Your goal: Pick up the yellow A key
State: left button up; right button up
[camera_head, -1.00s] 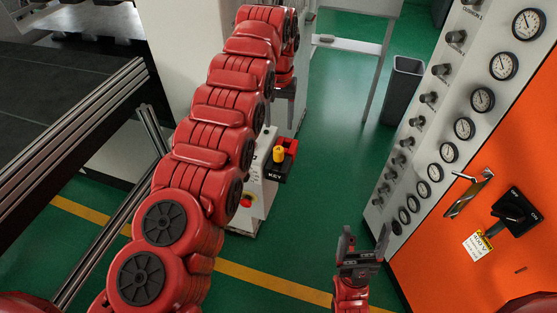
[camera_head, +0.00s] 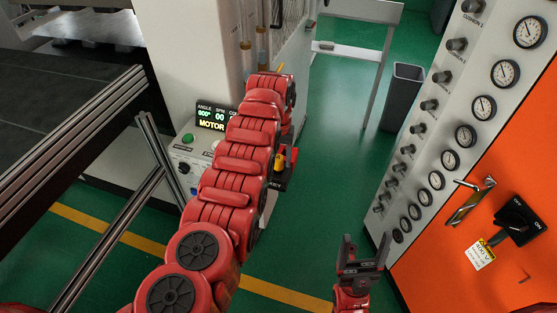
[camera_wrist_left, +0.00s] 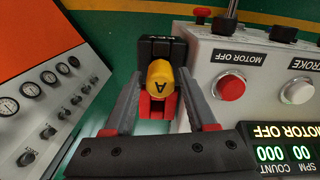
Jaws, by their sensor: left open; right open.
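The yellow key (camera_wrist_left: 160,78), marked with an A, sits upright in a red and black holder (camera_wrist_left: 163,48) on the side of a white control box. In the head view the key (camera_head: 280,162) shows just right of my left arm, partly covered. My left gripper (camera_wrist_left: 158,72) is open, with its fingers on either side of the key in the left wrist view; I cannot tell whether they touch it. In the head view the left fingers are mostly hidden by the arm. My right gripper (camera_head: 363,250) is open and empty, low over the floor.
The control box has a red motor-off button (camera_wrist_left: 231,88) and a display (camera_wrist_left: 283,148) close beside the left gripper. An orange and grey panel (camera_head: 440,245) with gauges stands at the right. A dark bin (camera_head: 402,97) is behind. Green floor between is free.

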pick_arm(q)
jog(key=shift+s+f, duration=0.15)
jog(key=shift+f, duration=0.5)
grip_shut()
jog(key=shift+r, duration=0.1)
